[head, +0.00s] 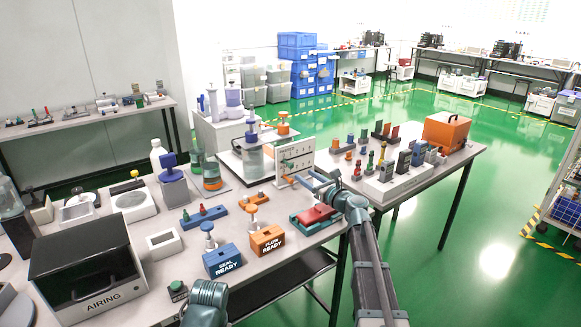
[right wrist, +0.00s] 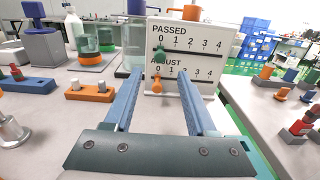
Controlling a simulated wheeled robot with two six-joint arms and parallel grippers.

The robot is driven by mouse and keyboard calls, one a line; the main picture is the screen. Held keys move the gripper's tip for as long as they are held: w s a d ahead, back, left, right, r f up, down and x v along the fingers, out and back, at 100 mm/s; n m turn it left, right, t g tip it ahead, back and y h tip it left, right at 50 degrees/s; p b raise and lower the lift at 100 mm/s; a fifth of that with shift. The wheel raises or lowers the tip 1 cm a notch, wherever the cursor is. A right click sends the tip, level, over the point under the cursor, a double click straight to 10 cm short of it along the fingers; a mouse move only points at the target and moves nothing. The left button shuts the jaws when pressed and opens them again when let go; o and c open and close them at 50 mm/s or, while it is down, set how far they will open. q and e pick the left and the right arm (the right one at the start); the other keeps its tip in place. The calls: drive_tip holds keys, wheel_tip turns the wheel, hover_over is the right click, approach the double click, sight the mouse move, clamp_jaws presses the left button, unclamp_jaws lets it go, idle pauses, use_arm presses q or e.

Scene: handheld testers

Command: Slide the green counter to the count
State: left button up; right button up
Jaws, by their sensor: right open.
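A white upright board (head: 295,158) stands near the table's right end, with scales marked PASSED and ADJUST, each numbered from 0 up. In the right wrist view the board (right wrist: 205,90) faces me. The green counter (right wrist: 184,73) juts out below the PASSED scale, near its low end; its exact reading is unclear. An orange knob (right wrist: 157,86) sits near 0 on the ADJUST scale. My right gripper (head: 312,180) is open and empty in front of the board; in the wrist view its two blue fingers (right wrist: 158,85) flank the counter and knob, apart from both. My left gripper is out of view.
A glass tank (right wrist: 133,45) stands left of the board. An orange block (right wrist: 88,91) lies left of my fingers. A red device (head: 314,217) and the FLOW READY block (head: 267,239) stand nearby. A second table (head: 440,170) with testers is to the right.

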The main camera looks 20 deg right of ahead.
sight(292, 166)
drive_tip(key=x, duration=0.9)
drive_tip(key=shift+w+a, duration=0.15)
drive_tip(key=shift+w, duration=0.2)
clamp_jaws()
idle(0.9)
